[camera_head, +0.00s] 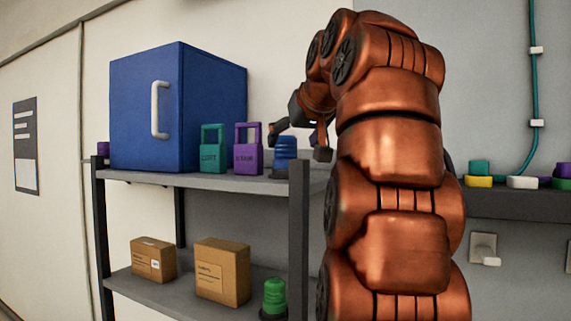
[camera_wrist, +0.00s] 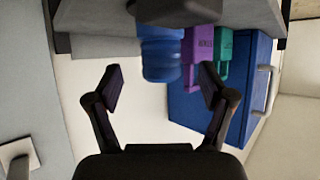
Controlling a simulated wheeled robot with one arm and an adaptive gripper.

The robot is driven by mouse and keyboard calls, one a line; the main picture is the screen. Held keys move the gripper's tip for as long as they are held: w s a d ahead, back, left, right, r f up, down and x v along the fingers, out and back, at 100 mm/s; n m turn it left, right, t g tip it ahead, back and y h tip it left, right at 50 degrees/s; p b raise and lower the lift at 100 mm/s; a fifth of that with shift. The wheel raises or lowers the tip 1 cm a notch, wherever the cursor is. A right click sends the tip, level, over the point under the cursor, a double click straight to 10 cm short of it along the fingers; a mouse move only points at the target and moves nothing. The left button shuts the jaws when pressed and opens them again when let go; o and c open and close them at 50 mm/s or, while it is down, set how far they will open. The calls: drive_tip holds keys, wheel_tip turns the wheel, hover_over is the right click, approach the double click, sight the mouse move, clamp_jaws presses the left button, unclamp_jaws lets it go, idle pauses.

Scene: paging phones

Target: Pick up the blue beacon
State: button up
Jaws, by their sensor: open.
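The blue beacon (camera_head: 285,153) stands upright on the upper shelf, right of the purple padlock-shaped tag, with ribbed sides. My gripper (camera_head: 299,141) is beside it at its upper right, partly hidden behind my copper arm. In the wrist view the blue beacon (camera_wrist: 161,58) is at top centre, lined up with the gap between the fingers. My gripper (camera_wrist: 162,84) is open there, with one fingertip on each side of the gap and nothing held. The beacon appears just beyond the fingertips; whether they touch it I cannot tell.
A purple tag (camera_head: 248,150) and a teal tag (camera_head: 213,152) stand left of the beacon, then a blue cabinet (camera_head: 145,112). The upper shelf (camera_head: 200,181) has a dark post at its front right. Cardboard boxes (camera_head: 222,272) and a green beacon (camera_head: 274,297) are below.

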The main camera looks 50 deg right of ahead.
sight(289, 147)
drive_tip(key=shift+p+x, duration=0.6)
drive_tip(key=shift+x, duration=1.4)
drive_tip(key=shift+a, duration=0.1)
clamp_jaws()
